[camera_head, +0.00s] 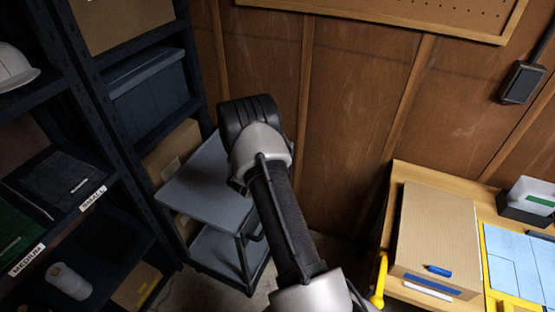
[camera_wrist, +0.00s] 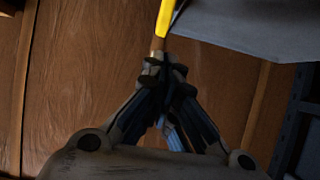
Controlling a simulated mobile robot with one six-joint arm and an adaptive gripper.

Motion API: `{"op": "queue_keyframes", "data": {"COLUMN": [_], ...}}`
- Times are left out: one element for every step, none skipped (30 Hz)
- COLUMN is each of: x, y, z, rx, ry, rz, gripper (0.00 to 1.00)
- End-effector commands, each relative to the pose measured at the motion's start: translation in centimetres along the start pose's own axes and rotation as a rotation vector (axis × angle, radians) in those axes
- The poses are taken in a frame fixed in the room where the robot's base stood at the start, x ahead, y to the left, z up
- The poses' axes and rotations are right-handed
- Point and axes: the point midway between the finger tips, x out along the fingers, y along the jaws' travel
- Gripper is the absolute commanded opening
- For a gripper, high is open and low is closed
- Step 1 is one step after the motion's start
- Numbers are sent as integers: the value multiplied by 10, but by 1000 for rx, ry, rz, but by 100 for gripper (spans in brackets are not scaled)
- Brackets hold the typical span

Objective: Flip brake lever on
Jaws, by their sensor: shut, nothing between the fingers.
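A yellow bar (camera_wrist: 164,20), which looks like the brake lever, stands just beyond my fingertips at the top of the wrist view, along the edge of a grey panel. I cannot tell whether my fingertips touch it or which way it is set. My gripper (camera_wrist: 167,66) is shut with nothing between its fingers. In the head view my arm reaches toward the grey cart (camera_head: 212,185), and its far end hides the gripper. The yellow bar does not show clearly by the cart there.
A dark shelf rack (camera_head: 105,130) with bins stands at the left. A wooden workbench (camera_head: 400,175) at the right holds a cardboard box (camera_head: 435,230), a blue marker (camera_head: 438,271) and a yellow clamp-like part (camera_head: 379,280) on its side. A wooden wall (camera_head: 350,110) closes the back.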

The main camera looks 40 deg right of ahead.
Motion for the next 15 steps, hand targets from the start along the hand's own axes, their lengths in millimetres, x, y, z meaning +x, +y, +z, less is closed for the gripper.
{"op": "queue_keyframes", "data": {"x": [-13,-19,-26,-31,-36,-42,-45,-48,-51,-53,-54,-56,-57,-57,-57], "y": [1,0,1,1,1,0,1,1,1,1,1,1,1,1,1], "z": [-5,-6,-7,-8,-8,-9,-10,-10,-10,-11,-11,-11,-11,-11,-11], "rx": [-2,-2,-1,0,-1,-1,-1,-1,-1,-1,-1,-1,-1,0,0], "ry": [-2,-2,-2,-1,-2,-2,-2,-2,-3,-3,-3,-3,-3,-3,-2], "rz": [0,0,1,1,2,1,1,1,2,2,2,2,2,2,3], "gripper": [0,0,0,0,0,0,0,0,0,0,0,0,0,0,0]}}
